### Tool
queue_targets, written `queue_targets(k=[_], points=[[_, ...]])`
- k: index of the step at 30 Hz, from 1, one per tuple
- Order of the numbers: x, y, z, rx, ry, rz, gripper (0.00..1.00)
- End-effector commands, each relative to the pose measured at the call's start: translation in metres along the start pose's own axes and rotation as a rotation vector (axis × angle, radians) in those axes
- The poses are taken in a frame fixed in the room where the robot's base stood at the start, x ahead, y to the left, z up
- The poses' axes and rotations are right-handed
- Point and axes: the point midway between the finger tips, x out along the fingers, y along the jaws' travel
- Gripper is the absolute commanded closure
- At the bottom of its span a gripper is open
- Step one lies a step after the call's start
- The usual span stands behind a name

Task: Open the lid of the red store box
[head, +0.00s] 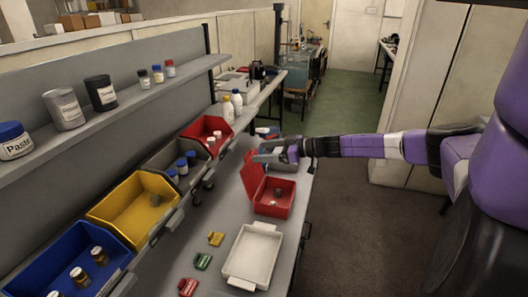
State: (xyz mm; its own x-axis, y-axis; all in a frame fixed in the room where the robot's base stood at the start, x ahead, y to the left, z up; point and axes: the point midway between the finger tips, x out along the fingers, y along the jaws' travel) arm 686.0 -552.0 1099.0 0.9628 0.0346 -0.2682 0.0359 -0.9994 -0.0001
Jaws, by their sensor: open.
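The red store box (272,205) stands on the grey bench, right of the hanging bins. Its red lid (252,175) is raised at the box's left side and tilts up, so the box's inside shows. A small dark object (278,193) lies inside. My gripper (262,155) is open at the end of my purple arm, close by the upper part of the lid and above the far side of the box. I cannot tell whether its fingers touch the lid.
A white tray (231,279) lies nearer on the bench, with small yellow (216,239), green (203,262) and red (187,287) pieces beside it. Blue, yellow, grey and red bins line the left. A shelf with jars (65,108) runs above them. Open floor lies right.

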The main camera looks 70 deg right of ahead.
Motion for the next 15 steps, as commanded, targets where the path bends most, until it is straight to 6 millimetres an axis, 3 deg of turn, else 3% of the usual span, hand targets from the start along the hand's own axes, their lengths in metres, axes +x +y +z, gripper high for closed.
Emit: queue_targets(k=[15], points=[[-0.070,0.000,0.001,0.000,0.001,0.001,0.24]])
